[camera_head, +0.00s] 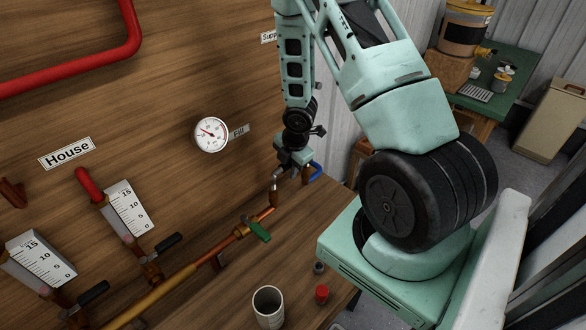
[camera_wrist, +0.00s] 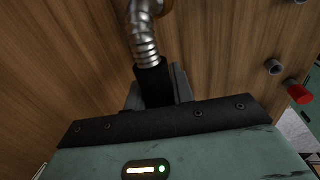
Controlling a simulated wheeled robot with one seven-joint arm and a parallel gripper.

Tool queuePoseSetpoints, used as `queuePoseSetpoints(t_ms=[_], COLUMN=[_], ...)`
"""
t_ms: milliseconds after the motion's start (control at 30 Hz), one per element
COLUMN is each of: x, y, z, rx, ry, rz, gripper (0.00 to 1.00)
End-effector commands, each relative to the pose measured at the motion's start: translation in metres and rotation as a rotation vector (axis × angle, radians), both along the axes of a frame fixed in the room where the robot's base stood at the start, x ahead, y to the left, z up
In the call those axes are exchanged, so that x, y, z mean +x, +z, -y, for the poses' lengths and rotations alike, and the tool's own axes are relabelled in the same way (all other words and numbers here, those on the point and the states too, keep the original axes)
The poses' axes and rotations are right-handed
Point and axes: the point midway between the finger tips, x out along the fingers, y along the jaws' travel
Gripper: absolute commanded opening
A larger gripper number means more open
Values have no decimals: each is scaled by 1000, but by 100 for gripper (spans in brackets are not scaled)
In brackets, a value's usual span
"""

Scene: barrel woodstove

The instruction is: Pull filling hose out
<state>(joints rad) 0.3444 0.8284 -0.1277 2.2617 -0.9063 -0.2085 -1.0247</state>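In the wrist view, the filling hose is a ribbed silver metal hose (camera_wrist: 143,38) with a black sleeve at its near end. The black sleeve sits between the dark fingers of my gripper (camera_wrist: 157,92), which appear closed on it from both sides. The hose bends up toward a brass-coloured fitting at the top edge. In the head view, my gripper (camera_head: 290,172) is low beside the wooden wall, near the upper end of the copper pipe (camera_head: 195,262). The hose is small there and mostly hidden by the gripper. A blue handle (camera_head: 316,171) shows just right of the gripper.
A green valve handle (camera_head: 256,229) is on the pipe. A pale cup (camera_head: 268,306), a red cap (camera_head: 321,293) and a small grey piece (camera_head: 318,267) stand on the wood below. A round gauge (camera_head: 211,134) and scales are on the wall. A green table (camera_head: 518,66) stands behind.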

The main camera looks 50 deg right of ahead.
Motion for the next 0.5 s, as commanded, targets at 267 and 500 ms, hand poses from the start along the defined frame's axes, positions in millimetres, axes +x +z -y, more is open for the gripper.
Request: queuePoseSetpoints(t_ms=[267,500], x=[0,0], y=[3,7], z=[0,0], rx=[0,0], ry=[0,0], rz=[1,2], gripper=[0,0])
